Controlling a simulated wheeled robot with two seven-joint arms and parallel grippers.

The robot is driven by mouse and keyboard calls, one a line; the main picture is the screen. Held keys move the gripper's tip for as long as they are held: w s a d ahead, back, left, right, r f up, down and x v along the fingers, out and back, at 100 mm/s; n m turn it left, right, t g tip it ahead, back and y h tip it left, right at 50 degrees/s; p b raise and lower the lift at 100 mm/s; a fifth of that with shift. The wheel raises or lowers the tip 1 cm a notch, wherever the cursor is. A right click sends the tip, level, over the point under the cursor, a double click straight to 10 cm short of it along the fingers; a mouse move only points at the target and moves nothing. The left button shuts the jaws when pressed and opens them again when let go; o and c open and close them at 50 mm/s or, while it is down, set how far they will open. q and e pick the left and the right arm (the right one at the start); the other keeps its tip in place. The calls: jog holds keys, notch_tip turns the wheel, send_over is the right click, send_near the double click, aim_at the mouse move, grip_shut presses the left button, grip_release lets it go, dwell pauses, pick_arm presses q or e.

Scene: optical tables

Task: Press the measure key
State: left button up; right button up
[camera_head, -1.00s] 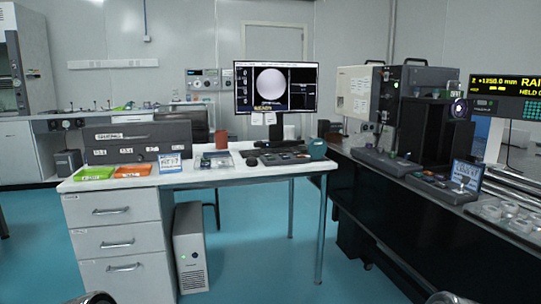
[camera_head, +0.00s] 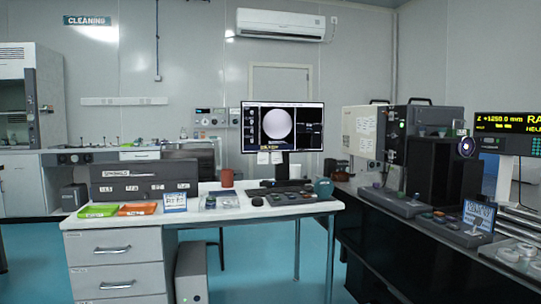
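No key can be read as a measure key at this size. A monitor (camera_head: 282,128) on the desk shows a pale round disc on a dark screen. A dark flat panel with small items (camera_head: 283,198) lies on the desk in front of it. A dark control panel with small round parts (camera_head: 447,222) lies on the right bench in front of the dark instrument. Neither of my grippers is in view.
The white desk (camera_head: 240,214) holds green (camera_head: 99,211) and orange (camera_head: 138,209) trays, a grey drawer box (camera_head: 140,180), a blue-framed card (camera_head: 175,201), a reddish cup (camera_head: 227,178) and a teal object (camera_head: 324,188). Blue floor (camera_head: 255,275) shows between desk and dark right bench.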

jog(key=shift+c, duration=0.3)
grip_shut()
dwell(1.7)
